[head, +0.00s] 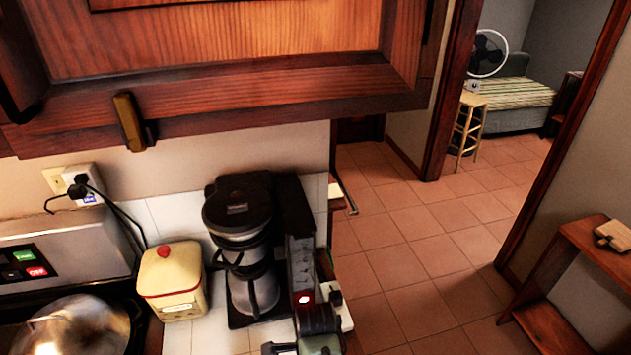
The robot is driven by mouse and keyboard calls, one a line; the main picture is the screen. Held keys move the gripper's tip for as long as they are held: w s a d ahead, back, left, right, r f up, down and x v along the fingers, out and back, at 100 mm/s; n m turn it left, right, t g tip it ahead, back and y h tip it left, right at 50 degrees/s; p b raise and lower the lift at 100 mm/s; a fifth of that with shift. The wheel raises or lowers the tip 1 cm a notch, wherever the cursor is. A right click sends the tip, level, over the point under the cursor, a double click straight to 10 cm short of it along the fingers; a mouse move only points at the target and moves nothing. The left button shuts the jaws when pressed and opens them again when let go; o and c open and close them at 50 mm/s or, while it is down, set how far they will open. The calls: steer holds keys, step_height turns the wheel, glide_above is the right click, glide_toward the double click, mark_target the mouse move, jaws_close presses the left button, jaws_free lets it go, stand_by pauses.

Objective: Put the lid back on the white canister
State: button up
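A cream-white canister (184,303) stands on the white tiled counter in the head view, left of the black coffee maker. A cream lid (160,270) with a red knob and a red edge line sits on top of it. I cannot tell whether it is fully seated. No separate loose lid shows. I cannot make out my gripper in this view.
The black coffee maker (238,222) stands close to the canister's right. A dark appliance (301,262) with a red light is beside it. A grey appliance (60,245) and shiny pan lid (75,325) are left. A wooden cabinet (230,75) hangs above. Tiled floor (430,250) is open.

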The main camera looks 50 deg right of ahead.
stand_by(0.4)
steer(key=o, duration=1.2)
steer(key=shift+o, duration=0.2)
steer(key=shift+r+p, duration=3.55)
steer(key=shift+p, duration=0.05)
steer(key=shift+c, duration=0.3)
jaws_close()
